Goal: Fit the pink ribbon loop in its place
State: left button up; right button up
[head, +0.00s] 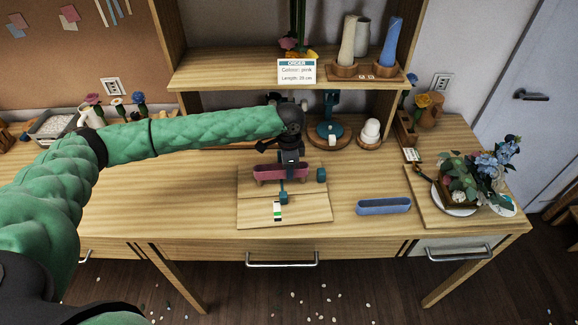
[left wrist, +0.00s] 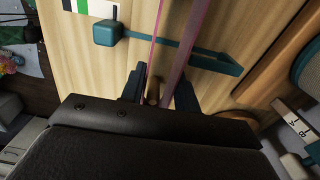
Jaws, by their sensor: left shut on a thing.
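The pink ribbon loop (head: 268,175) is stretched low over the wooden board (head: 312,214) at the table's middle. My left gripper (head: 290,166) is over the board, pointing down, shut on the loop. In the left wrist view the pink ribbon (left wrist: 183,55) runs as two strands up from between the fingers (left wrist: 156,92). A brown peg end (left wrist: 153,92) shows between the fingers; whether the loop sits around it I cannot tell. A teal arm with a knob (head: 321,174) lies on the board, beside the loop. My right gripper is not in view.
A blue loop (head: 384,206) lies right of the board. An order card (head: 296,71) reading pink stands on the shelf (head: 230,72). A teal stand (head: 329,130) and a white spool (head: 370,131) stand behind. A flower arrangement (head: 478,172) is at right. The table's left front is clear.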

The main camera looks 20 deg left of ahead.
pick_arm(q)
jog(key=shift+f, duration=0.4)
dwell(0.5)
jog(key=o, duration=1.2)
notch_tip(320, 180, up, 7)
jog(key=p, duration=0.5)
dwell(0.4)
